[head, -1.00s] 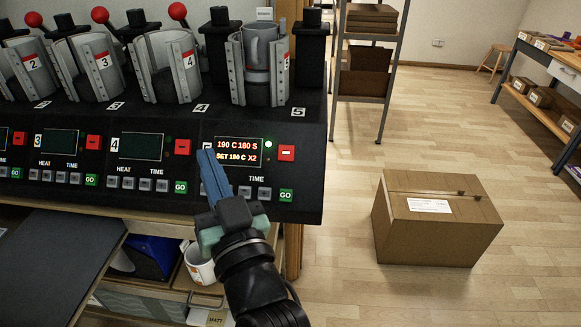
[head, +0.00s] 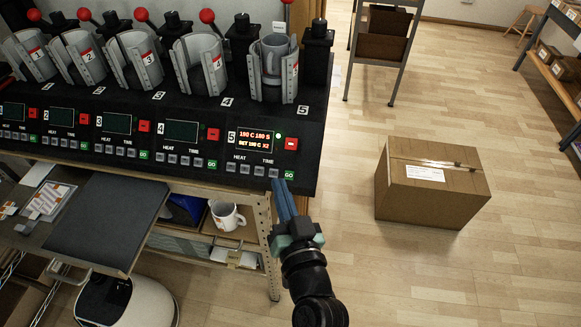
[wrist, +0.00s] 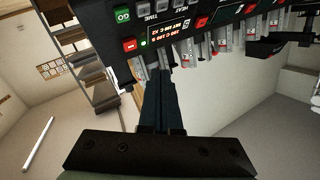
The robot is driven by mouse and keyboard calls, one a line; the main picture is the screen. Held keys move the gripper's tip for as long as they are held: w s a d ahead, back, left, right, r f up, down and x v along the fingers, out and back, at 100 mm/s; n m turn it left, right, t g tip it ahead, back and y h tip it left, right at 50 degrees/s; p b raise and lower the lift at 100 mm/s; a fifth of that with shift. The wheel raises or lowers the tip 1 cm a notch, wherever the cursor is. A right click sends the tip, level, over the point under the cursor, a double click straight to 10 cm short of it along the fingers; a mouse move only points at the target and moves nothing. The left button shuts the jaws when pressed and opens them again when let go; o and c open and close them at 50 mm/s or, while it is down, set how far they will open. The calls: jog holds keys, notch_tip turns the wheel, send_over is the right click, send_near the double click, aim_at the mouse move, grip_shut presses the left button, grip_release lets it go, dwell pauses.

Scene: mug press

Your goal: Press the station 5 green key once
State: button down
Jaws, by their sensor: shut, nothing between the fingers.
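The station 5 green key (head: 289,174), marked GO, is at the lower right of the black press panel. It also shows in the wrist view (wrist: 122,14) at the top left. The lit station 5 display (head: 255,141) reads 190 C 180 S, SET 190 C X2. A grey mug (head: 273,57) sits in the station 5 press. My gripper (head: 280,184) is shut and empty. Its blue fingers point up at the panel, with their tips just below and left of the green key in the head view. Whether they touch the panel cannot be told.
The station 5 red key (head: 291,144) is above the green one, and grey HEAT and TIME keys are to its left. A white mug (head: 227,215) stands on the shelf below. A cardboard box (head: 432,185) is on the floor at right, with open floor around it.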

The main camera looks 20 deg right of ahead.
aim_at(285, 171)
jog(key=shift+w+d+f, duration=0.1)
jog(key=shift+f, duration=0.05)
jog(key=shift+w+d+f+b, duration=0.6)
jog(key=shift+w+f+b, duration=0.3)
jog(key=shift+b, duration=0.3)
jog(key=shift+w+d+f+b, duration=0.55)
jog(key=shift+w+f+b, duration=0.3)
jog(key=shift+f+b, duration=0.3)
jog(key=shift+w+d+f+b, duration=0.6)
jog(key=shift+w+f+b, duration=0.25)
jog(key=shift+b, duration=0.4)
jog(key=shift+w+d+f+b, duration=0.15)
jog(key=shift+w+f+b, duration=0.15)
jog(key=shift+b, duration=0.25)
jog(key=shift+w+d+f+b, duration=0.2)
jog(key=shift+f+b, duration=0.15)
jog(key=shift+b, duration=0.2)
jog(key=shift+r, duration=0.15)
dwell(0.3)
jog(key=shift+s+a+r+p, duration=0.4)
jog(key=shift+s+r+p, duration=0.1)
jog(key=shift+p, duration=0.2)
